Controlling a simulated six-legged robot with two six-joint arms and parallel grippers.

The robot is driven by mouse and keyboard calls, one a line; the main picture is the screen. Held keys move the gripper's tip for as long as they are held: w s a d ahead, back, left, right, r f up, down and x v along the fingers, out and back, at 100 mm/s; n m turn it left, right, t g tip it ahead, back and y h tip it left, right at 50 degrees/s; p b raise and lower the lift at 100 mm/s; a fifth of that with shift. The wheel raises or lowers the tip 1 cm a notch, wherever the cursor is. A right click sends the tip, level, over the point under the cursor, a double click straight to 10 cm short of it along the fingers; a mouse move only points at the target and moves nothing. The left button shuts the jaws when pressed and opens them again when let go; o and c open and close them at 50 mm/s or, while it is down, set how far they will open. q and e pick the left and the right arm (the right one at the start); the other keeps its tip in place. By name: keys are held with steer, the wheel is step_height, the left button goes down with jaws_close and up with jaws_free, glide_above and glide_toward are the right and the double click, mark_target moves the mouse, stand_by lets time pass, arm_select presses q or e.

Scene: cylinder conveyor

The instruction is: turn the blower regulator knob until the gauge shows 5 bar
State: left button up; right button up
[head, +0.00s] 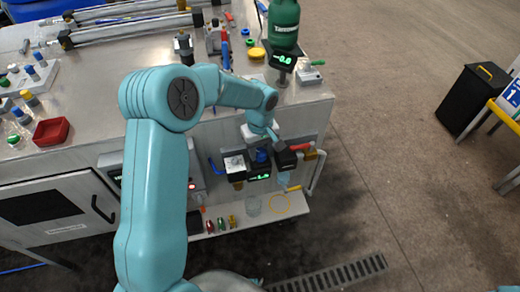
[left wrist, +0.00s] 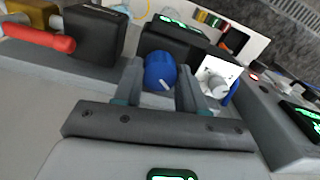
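The blue regulator knob (head: 262,155) is on the front of the bench, and it also shows in the left wrist view (left wrist: 160,71) with a white mark on its face. Below it in the head view is the gauge (head: 260,177) with small green digits, perhaps 1.0. The gauge's green display shows partly at the top of the left wrist view (left wrist: 178,20). My left gripper (left wrist: 160,82) has one finger on each side of the knob, and both appear to touch it. In the head view my left wrist covers part of this area. My right gripper is not seen.
A white-faced block with a small knob (head: 235,162) sits left of the blue knob. A black block and a red handle (head: 301,147) are on its right. A shelf (head: 285,209) lies below. A green bottle (head: 284,22) stands on the bench.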

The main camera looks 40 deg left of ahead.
arm_select(q)
steer(key=c, duration=0.4)
steer(key=shift+c, duration=0.2)
steer(key=m+b, duration=0.1)
steer(key=m, duration=1.2)
steer(key=shift+m, duration=0.3)
steer(key=m, duration=0.5)
steer(key=m+p, duration=0.1)
steer(key=m, duration=0.5)
steer(key=shift+w, duration=0.1)
steer(key=shift+m, duration=0.3)
